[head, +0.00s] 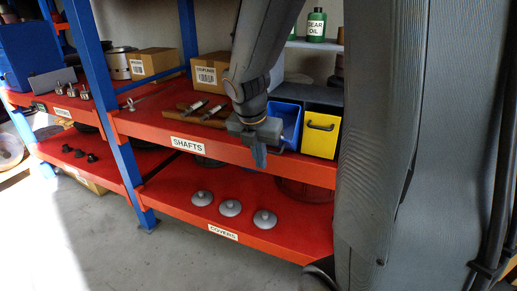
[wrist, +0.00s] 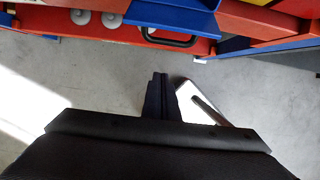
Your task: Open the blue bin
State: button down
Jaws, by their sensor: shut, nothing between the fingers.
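The blue bin (head: 290,118) sits in a dark cabinet on the upper red shelf, directly left of a yellow bin (head: 321,140). My gripper (head: 260,160) is shut and empty, pointing down in front of the shelf edge, just left of and in front of the blue bin. It partly covers the bin's lower front in the head view. In the wrist view the blue bin (wrist: 170,14) is at the top, with its dark handle (wrist: 172,41) beyond my shut fingertips (wrist: 158,76). The fingers look apart from the handle. I cannot tell how far the bin is pulled out.
Shafts on a wooden holder (head: 205,108) and cardboard boxes (head: 212,72) stand left of the bins. Grey covers (head: 231,208) lie on the lower red shelf (head: 290,240). A blue post (head: 112,130) stands at left. Open grey floor (head: 100,235) lies in front.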

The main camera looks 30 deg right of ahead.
aim_at(268, 151)
jog(key=shift+w+d+r+p, duration=0.1)
jog(key=shift+w+d+p, duration=0.15)
jog(key=shift+w+d, duration=0.45)
jog(key=shift+w+d+p, duration=0.25)
jog(key=shift+w+d, duration=0.25)
jog(key=shift+d, duration=0.3)
jog(key=shift+r, duration=0.1)
jog(key=r+p, duration=0.1)
jog(key=p, duration=0.2)
jog(key=d+r+p, duration=0.1)
jog(key=p, duration=0.2)
jog(key=shift+w, duration=0.4)
